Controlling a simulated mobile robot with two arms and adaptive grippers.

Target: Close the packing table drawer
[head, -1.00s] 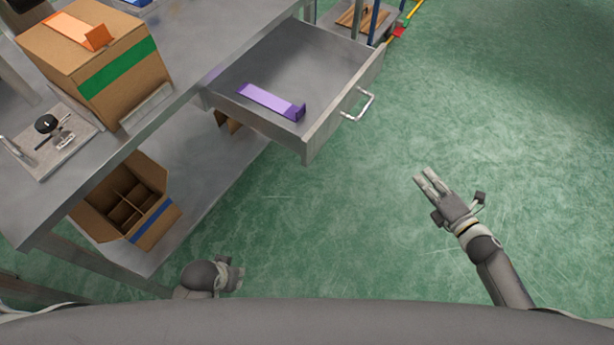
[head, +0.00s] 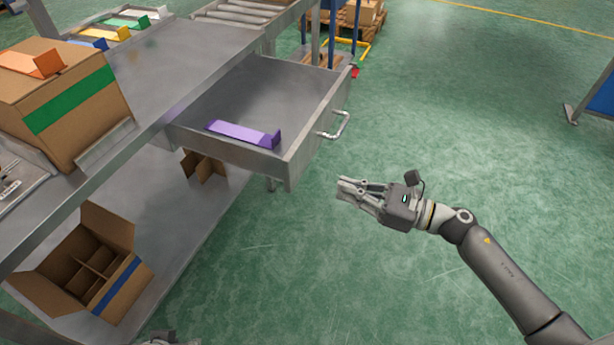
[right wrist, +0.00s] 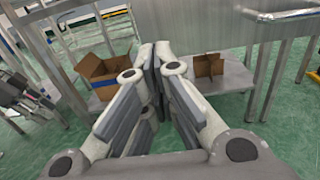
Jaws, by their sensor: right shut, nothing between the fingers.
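The packing table drawer (head: 235,150) is pulled out of the grey metal packing table (head: 150,100). A purple folded strip (head: 242,133) lies inside it. The drawer's bar handle (head: 340,126) is on its front face, on the right. My right gripper (head: 345,188) is shut and empty, right of the drawer's near corner and apart from it. In the right wrist view its fingers (right wrist: 158,62) meet in the middle, with the drawer (right wrist: 195,20) and handle (right wrist: 287,15) beyond them. Only a small part of what seems to be my left gripper shows at the bottom edge of the head view.
A carton with a green band (head: 70,105) stands on the tabletop. An open divided carton (head: 85,265) sits on the lower shelf. A roller conveyor (head: 245,12) and a pallet (head: 345,28) are at the back.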

